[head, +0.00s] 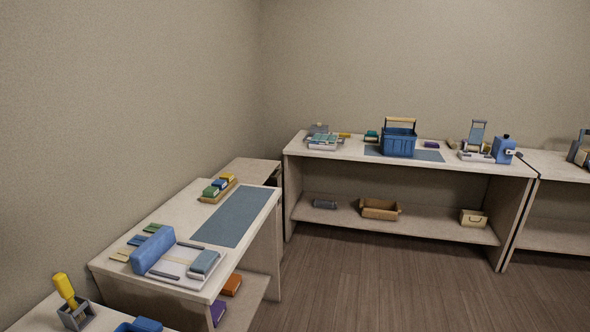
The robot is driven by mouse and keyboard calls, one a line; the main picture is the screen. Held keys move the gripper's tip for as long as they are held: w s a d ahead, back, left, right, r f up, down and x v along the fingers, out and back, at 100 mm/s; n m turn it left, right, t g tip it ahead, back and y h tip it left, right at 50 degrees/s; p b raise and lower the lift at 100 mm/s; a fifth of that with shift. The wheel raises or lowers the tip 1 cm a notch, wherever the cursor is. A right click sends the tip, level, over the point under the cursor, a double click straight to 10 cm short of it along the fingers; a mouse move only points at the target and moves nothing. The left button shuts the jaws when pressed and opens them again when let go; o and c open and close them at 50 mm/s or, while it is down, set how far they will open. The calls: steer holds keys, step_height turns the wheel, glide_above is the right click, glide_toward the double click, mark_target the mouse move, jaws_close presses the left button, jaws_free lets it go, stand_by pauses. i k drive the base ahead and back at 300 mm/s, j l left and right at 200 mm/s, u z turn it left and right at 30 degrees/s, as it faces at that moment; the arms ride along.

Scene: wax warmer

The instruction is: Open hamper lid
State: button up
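No thing in view is plainly a hamper with a lid. The nearest match is a blue basket (398,144) with a raised tan-topped handle, standing upright on the far table on a blue-grey mat (430,156). I cannot tell at this distance whether it has a lid or whether one is open or shut. A small cream box (473,218) with a dark handle sits on the shelf below, at the right. My gripper is not in view.
The far table (345,151) also holds a blue machine (503,150). An open brown box (380,209) is on its shelf. The left table (180,216) carries a blue-and-white device (178,262) and a mat (237,215). The wooden floor (380,285) is clear.

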mark_target(251, 171)
steer(key=i, duration=2.7)
steer(key=i+u, duration=0.15)
steer(key=i, duration=0.45)
steer(key=i+l, duration=0.15)
steer(key=i, duration=0.4)
steer(key=i+l+u, duration=0.15)
steer(key=i, duration=0.45)
